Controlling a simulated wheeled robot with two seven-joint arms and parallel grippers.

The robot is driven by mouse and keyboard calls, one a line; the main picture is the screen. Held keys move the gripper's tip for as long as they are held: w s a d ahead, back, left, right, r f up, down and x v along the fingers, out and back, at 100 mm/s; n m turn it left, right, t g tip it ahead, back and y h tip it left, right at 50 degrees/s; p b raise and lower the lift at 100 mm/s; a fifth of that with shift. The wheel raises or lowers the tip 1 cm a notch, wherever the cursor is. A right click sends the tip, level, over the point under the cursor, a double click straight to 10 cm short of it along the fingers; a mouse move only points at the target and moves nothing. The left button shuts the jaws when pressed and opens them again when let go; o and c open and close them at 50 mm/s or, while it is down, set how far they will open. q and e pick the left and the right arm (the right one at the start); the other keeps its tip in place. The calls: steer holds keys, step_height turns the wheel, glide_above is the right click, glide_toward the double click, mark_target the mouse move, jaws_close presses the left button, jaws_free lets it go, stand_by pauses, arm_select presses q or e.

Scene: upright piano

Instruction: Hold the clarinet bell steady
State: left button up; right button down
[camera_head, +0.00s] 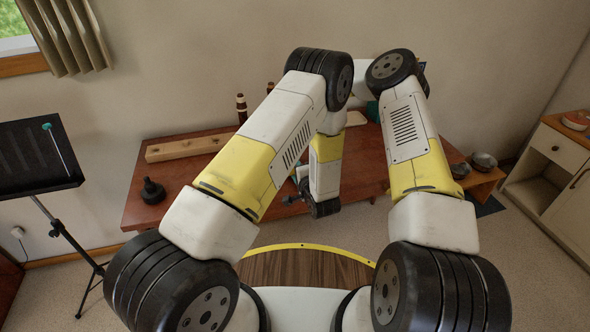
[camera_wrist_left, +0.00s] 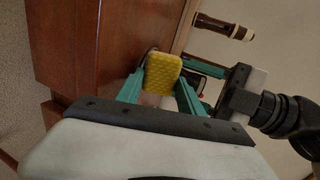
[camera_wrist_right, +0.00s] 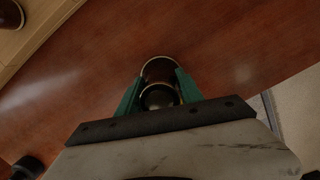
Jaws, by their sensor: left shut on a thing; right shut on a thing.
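My left gripper (camera_wrist_left: 160,92) is shut on a yellow textured piece (camera_wrist_left: 162,72), held between its teal fingers. My right gripper (camera_wrist_right: 158,92) is shut on a round dark brown piece (camera_wrist_right: 158,70) with a pale ring, seen nearly end-on over the red-brown tabletop; I cannot tell for sure whether it is the clarinet bell. The right gripper (camera_wrist_left: 215,78) also shows beside the left one in the left wrist view. A black flared piece (camera_head: 152,191), bell-like in shape, stands on the table at the left.
The red-brown table (camera_head: 140,215) stands against the wall. A long wooden block (camera_head: 187,148) and two dark brown upright pieces (camera_head: 241,108) are at its back. A music stand (camera_head: 35,155) stands at left. Bowls (camera_head: 483,162) and a cabinet (camera_head: 555,150) are at right.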

arm_select(q)
steer(key=shift+d, duration=0.2)
steer(key=shift+w+d, duration=0.25)
steer(key=shift+d, duration=0.1)
steer(key=shift+w+r, duration=0.2)
steer(key=shift+r, duration=0.05)
stand_by(0.9)
steer(key=shift+d, duration=0.2)
steer(key=shift+w+d, duration=0.15)
steer(key=shift+d, duration=0.2)
steer(key=shift+f, duration=0.3)
stand_by(0.4)
steer(key=shift+a, duration=0.3)
